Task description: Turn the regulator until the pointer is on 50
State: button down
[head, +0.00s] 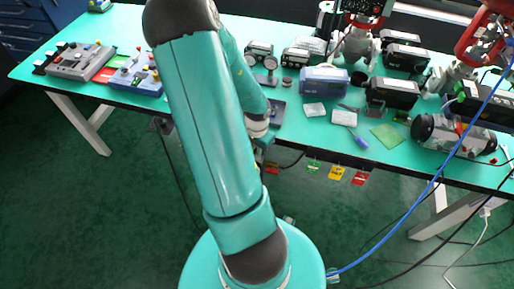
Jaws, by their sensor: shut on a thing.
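My gripper (264,142) is at the front edge of the table, beyond my teal arm, which hides part of it. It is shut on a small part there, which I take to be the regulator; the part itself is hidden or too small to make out. A dark flat unit (277,113) lies on the table just right of my wrist. I cannot make out a pointer, a scale or the number 50 in this view.
The teal table (225,24) holds control boxes (82,62) at left and several gauges and devices at right. Coloured tags (336,172) hang below its front edge. A blue cable (440,165) crosses the right side. The green floor (60,200) in front is mostly clear.

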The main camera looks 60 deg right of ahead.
jog(key=shift+m, duration=0.8)
jog(key=shift+a, duration=0.1)
jog(key=c, duration=1.5)
grip_release()
jog(key=shift+r, duration=0.45)
notch_tip(320, 180, up, 13)
jog(key=shift+f, duration=0.1)
